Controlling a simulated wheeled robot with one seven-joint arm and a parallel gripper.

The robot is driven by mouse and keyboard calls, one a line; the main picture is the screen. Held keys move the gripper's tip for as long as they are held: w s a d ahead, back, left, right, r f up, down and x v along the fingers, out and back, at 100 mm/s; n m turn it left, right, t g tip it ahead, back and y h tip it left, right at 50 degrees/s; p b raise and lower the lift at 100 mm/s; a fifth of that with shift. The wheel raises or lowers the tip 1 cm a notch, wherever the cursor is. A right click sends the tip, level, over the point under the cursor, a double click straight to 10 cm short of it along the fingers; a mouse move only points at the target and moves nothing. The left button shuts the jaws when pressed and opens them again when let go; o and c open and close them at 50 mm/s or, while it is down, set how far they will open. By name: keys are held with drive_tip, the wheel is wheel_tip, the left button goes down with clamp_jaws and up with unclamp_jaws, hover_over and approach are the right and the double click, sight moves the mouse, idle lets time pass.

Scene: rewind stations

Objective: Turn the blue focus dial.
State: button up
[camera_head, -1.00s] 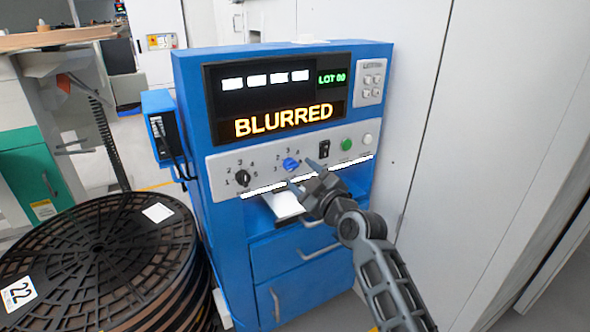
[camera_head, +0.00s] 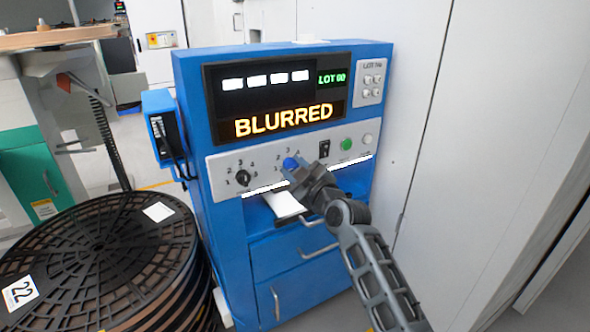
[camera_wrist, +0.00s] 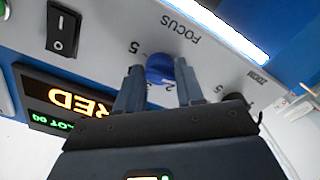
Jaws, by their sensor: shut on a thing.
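The blue focus dial (camera_head: 290,163) sits on the grey front panel of the blue machine, below a display reading BLURRED. My gripper (camera_head: 296,168) is at the dial and hides part of it and some of its numbers. In the wrist view, the blue dial (camera_wrist: 160,68) lies between the two fingertips of my gripper (camera_wrist: 158,76), below the word FOCUS, which appears upside down. The fingers are shut on the dial, one on each side.
A black dial (camera_head: 243,177) is left of the focus dial. A black rocker switch (camera_head: 324,149) and a green button (camera_head: 347,144) are to its right. A stack of black reels (camera_head: 100,255) stands at lower left. A white cabinet wall (camera_head: 425,130) is close on the right.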

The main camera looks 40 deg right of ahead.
drive_tip(key=c, duration=0.3)
drive_tip(key=shift+c, duration=0.2)
drive_tip(key=shift+m, duration=0.5)
drive_tip(key=m, duration=0.2)
drive_tip(key=shift+a+m, duration=0.1)
drive_tip(key=shift+m, duration=0.3)
drive_tip(key=m, duration=0.5)
drive_tip(key=shift+p, duration=0.35)
drive_tip(key=m+p, duration=0.1)
drive_tip(key=m, duration=0.5)
drive_tip(key=shift+r+p, duration=0.1)
drive_tip(key=shift+p, duration=0.25)
drive_tip(key=shift+m+p, duration=0.8)
drive_tip(key=shift+m, duration=1.7)
